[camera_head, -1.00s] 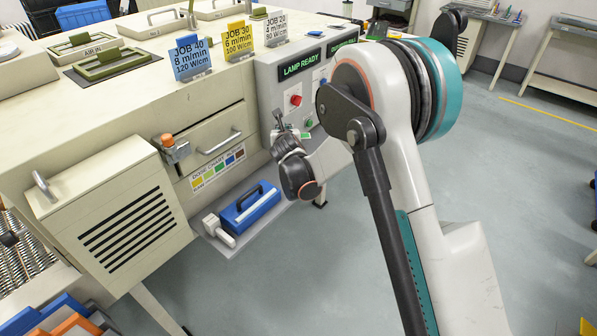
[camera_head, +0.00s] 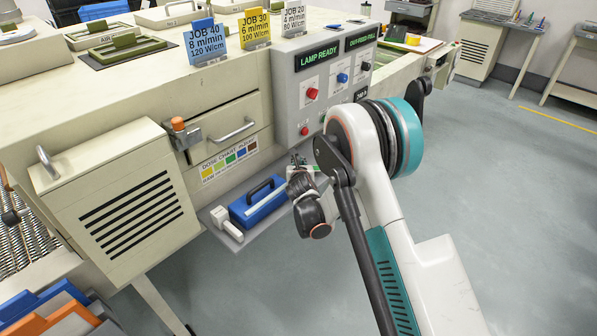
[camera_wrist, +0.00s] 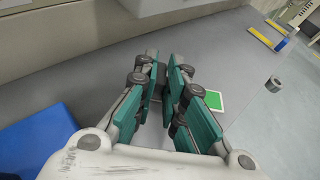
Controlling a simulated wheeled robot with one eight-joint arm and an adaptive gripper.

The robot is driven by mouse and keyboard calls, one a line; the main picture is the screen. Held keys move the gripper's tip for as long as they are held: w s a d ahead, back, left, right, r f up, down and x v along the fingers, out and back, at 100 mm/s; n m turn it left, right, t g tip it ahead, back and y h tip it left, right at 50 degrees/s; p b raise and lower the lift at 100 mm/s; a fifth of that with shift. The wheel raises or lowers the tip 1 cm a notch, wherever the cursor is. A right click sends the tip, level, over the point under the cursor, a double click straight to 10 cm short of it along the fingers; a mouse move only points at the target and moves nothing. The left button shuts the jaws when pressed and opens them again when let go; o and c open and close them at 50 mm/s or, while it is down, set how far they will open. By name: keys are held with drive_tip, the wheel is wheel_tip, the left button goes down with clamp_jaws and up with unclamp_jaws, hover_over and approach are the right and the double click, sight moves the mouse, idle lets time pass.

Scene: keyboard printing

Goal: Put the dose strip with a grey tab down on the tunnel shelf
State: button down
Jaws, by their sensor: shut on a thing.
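My gripper (camera_head: 298,165) is in front of the machine, below the control panel and near the right end of the low grey shelf (camera_head: 262,229). In the wrist view, the fingers of my gripper (camera_wrist: 160,82) are closed nearly together. The dose strip shows as a green patch with a pale border (camera_wrist: 214,100) beside the right finger, and as a small green and white bit in the head view (camera_head: 313,168). It moves with my gripper; its grey tab is hidden by the fingers. A grey surface, apparently the shelf (camera_wrist: 95,85), lies below the gripper.
A blue case (camera_head: 258,206) and a white handled tool (camera_head: 227,225) occupy the shelf's left and middle. The case also shows in the wrist view (camera_wrist: 35,145). The control panel (camera_head: 325,85) rises above, and a vented box (camera_head: 125,205) juts out at left. Floor is open at right.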

drive_tip(key=shift+f, duration=0.95)
drive_tip(key=shift+f, duration=0.15)
drive_tip(key=c, duration=1.7)
unclamp_jaws()
drive_tip(key=shift+o, duration=0.2)
drive_tip(key=shift+r, duration=0.2)
drive_tip(key=p+v, duration=0.2)
drive_tip(key=v, duration=0.4)
drive_tip(key=shift+s+r, duration=0.1)
drive_tip(key=shift+s+d+r, duration=0.1)
drive_tip(key=shift+s+r, duration=0.05)
drive_tip(key=shift+s, duration=0.45)
